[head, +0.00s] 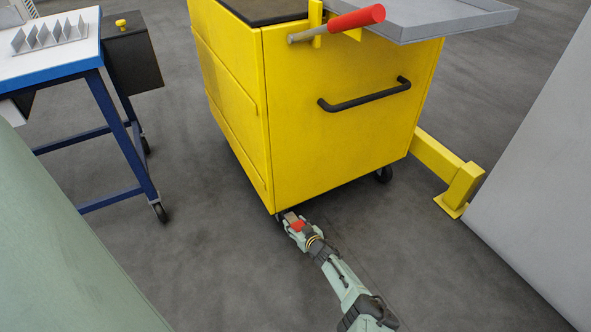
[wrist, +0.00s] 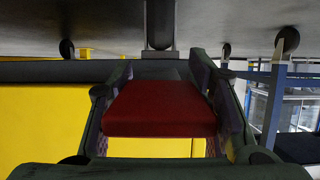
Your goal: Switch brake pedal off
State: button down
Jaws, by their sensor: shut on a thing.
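The yellow cart (head: 345,130) stands in the middle of the head view. The red brake pedal (head: 298,226) is low at the cart's near bottom corner, by a caster that is mostly hidden. My gripper (head: 293,220) reaches down to it near the floor, and my arm comes from the lower right. In the wrist view, the red pedal (wrist: 160,112) fills the space between the two fingers of my gripper (wrist: 163,100), which is shut on it. I cannot tell the pedal's exact tilt.
A red-handled lever (head: 355,18) and a black handle (head: 363,95) are on the cart. A blue-legged table (head: 100,90) stands left. A yellow floor bar (head: 440,160) and a grey panel (head: 545,160) are right. The floor (head: 215,270) in front is clear.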

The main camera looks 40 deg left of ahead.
jog(key=shift+w+a+r, duration=0.15)
jog(key=shift+a+r, duration=0.05)
jog(key=shift+r, duration=0.25)
jog(key=shift+w+a+r, duration=0.1)
jog(key=shift+a+r, duration=0.1)
jog(key=shift+r, duration=0.2)
dwell(0.5)
jog(key=c, duration=1.1)
grip_release()
jog(key=o, duration=0.3)
jog(key=shift+s+d+f, duration=0.1)
jog(key=shift+d+f, duration=0.05)
jog(key=shift+f, duration=0.05)
jog(key=shift+d, duration=0.15)
jog(key=shift+s+d+r, duration=0.15)
jog(key=shift+d, duration=0.35)
jog(key=v, duration=1)
jog(key=shift+s+d, duration=0.25)
jog(key=shift+r, duration=0.1)
